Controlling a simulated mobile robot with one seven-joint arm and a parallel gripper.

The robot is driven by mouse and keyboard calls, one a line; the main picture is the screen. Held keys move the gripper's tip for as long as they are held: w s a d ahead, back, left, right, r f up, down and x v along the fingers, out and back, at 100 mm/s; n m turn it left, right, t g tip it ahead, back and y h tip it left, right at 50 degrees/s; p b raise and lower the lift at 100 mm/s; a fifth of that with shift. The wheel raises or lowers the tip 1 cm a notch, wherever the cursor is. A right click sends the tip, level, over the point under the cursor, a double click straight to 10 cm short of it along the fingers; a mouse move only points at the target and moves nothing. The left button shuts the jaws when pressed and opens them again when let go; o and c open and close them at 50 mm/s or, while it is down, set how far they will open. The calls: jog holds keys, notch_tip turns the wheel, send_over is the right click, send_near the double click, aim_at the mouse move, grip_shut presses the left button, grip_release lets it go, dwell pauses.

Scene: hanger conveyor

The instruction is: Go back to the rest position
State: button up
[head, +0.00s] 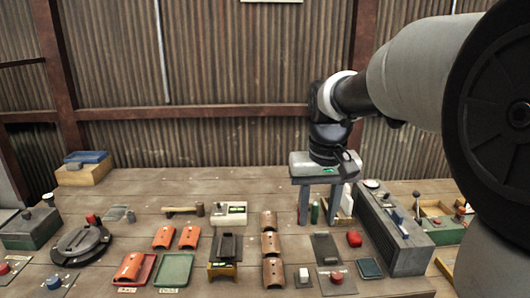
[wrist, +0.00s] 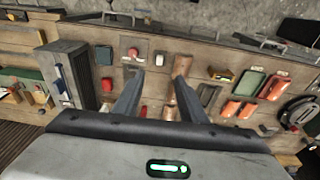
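My gripper (head: 318,218) hangs above the back right part of the workbench in the head view, its pale body level and its two dark fingers pointing down. The fingers stand wide apart with nothing held between them. In the wrist view my gripper (wrist: 157,78) also shows open, with bench items visible below and beyond the fingers.
The wooden workbench (head: 150,195) holds orange curved pieces (head: 163,237), a red tray (head: 146,272), a green tray (head: 174,269), a round dark fixture (head: 80,243) and a hammer (head: 184,211). A long grey box (head: 395,235) stands right of the gripper. A corrugated wall (head: 220,60) rises behind.

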jog(key=s+r+t+p, duration=0.2)
jog(key=s+r, duration=0.1)
jog(key=s, duration=0.6)
jog(key=s+r+t+p, duration=0.2)
jog(key=s+r, duration=0.1)
jog(key=s, duration=0.6)
jog(key=shift+p, duration=0.3)
jog(key=shift+s+r, duration=0.1)
jog(key=shift+c, duration=0.2)
